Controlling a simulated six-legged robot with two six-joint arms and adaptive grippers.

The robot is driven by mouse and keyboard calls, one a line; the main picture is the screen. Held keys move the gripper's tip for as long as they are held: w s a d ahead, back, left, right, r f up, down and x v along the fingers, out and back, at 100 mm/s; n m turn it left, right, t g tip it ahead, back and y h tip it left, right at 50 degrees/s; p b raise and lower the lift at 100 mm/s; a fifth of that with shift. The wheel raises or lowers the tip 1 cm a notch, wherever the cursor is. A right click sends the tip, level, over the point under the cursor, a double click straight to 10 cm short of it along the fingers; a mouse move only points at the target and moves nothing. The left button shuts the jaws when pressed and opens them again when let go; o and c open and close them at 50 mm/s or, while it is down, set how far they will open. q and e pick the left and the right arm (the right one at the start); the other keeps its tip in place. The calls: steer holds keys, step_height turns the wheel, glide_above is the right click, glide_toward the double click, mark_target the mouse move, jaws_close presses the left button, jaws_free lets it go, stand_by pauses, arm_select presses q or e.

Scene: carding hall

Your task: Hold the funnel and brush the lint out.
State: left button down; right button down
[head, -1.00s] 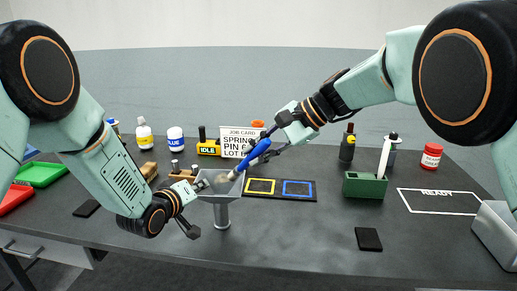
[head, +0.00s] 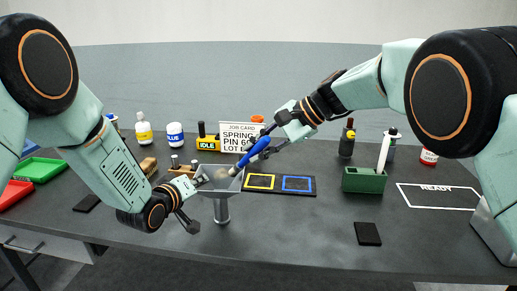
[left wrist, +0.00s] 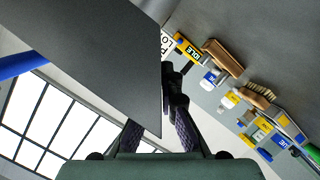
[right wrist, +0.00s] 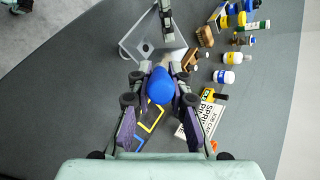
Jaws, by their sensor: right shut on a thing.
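The grey square funnel (head: 222,207) stands upright on its stem in the middle of the table. It also shows in the right wrist view (right wrist: 140,47), and its wall (left wrist: 85,65) fills much of the left wrist view. My left gripper (head: 193,203) is at the funnel's left side, fingers spread, one near the rim and one lower outside. The wall hides part of it in the left wrist view. My right gripper (head: 272,138) is shut on the blue-handled brush (head: 254,153), tilted with its bristle end down at the funnel's mouth. I cannot clearly tell the lint inside.
Behind the funnel are a job card (head: 240,138), a yellow IDLE block (head: 208,144) and bottles. A pad with yellow and blue squares (head: 280,191) lies right of the funnel. A green holder (head: 364,181) stands farther right. The front table is mostly clear.

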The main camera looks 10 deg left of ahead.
steer(key=shift+w+f, duration=0.45)
steer(key=shift+w, duration=0.1)
steer(key=shift+a, duration=0.1)
steer(key=shift+s+a+r, duration=0.1)
steer(key=shift+a, duration=1.1)
steer(key=shift+s+a, duration=0.1)
steer(key=shift+a, duration=1.05)
steer(key=d, duration=0.4)
steer(key=shift+w+d, duration=0.2)
steer(key=shift+d, duration=0.2)
steer(key=shift+s+d+r, duration=0.1)
steer(key=shift+s+r, duration=0.85)
steer(key=shift+s, duration=0.25)
steer(key=shift+s+r, duration=0.9)
steer(key=shift+s, duration=0.25)
